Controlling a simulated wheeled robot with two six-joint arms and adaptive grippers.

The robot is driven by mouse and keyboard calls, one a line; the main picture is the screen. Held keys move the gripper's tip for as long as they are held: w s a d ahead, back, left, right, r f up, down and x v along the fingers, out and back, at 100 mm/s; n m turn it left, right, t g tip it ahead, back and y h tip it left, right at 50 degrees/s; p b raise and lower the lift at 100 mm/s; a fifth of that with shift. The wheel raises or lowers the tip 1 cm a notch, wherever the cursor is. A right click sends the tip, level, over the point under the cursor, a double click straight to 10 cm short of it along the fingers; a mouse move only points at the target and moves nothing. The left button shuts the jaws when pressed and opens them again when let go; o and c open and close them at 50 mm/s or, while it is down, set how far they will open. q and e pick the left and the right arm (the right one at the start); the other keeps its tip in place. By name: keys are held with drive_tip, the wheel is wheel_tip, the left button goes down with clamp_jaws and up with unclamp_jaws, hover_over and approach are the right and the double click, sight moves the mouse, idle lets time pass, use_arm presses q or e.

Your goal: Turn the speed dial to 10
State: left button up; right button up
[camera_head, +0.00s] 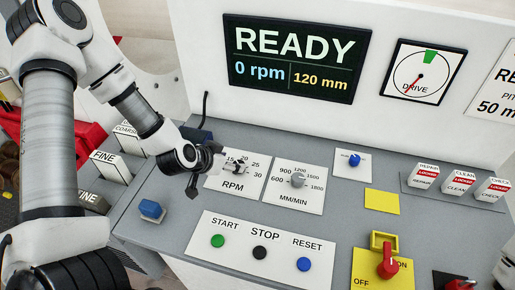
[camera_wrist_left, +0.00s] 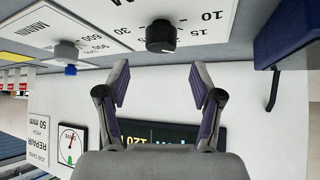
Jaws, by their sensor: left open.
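The speed dial is a black knob (camera_wrist_left: 160,36) on the white RPM plate (camera_head: 232,184). In the left wrist view it sits at the top, with the marks 10 and 15 beside it, upside down. A light mark shows on the knob's edge, but I cannot tell which number it points to. My left gripper (camera_head: 208,168) is open and empty, just left of the dial in the head view. In the left wrist view its two fingers (camera_wrist_left: 157,83) are spread, apart from the knob. The display (camera_head: 296,55) reads READY, 0 rpm and 120 mm.
A grey MM/MIN knob (camera_head: 298,180) stands right of the RPM plate. START, STOP and RESET buttons (camera_head: 260,252) lie in front. Labelled blocks (camera_head: 461,182) stand at the right.

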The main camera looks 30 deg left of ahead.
use_arm(q)
drive_tip(key=f, duration=0.1)
drive_tip(key=w+f, duration=0.1)
drive_tip(key=f, duration=0.1)
drive_tip(key=shift+w, duration=0.15)
drive_tip(key=x, duration=0.3)
drive_tip(key=shift+w+d+r, duration=0.15)
drive_tip(key=shift+d+r, duration=0.05)
drive_tip(key=shift+r, duration=0.05)
drive_tip(key=shift+w+f, duration=0.2)
drive_tip(key=shift+w, duration=0.1)
drive_tip(key=shift+s+a+r, duration=0.1)
drive_tip(key=shift+s+r, duration=0.05)
drive_tip(key=shift+s, duration=0.15)
drive_tip(key=shift+c, duration=1)
drive_tip(key=shift+s+r, duration=0.1)
drive_tip(key=shift+s, duration=0.1)
drive_tip(key=c, duration=0.9)
use_arm(e)
drive_tip(key=shift+s+a+r, duration=0.1)
drive_tip(key=shift+s+a, duration=0.05)
drive_tip(key=shift+s, duration=0.65)
use_arm(q)
drive_tip(key=shift+c, duration=0.3)
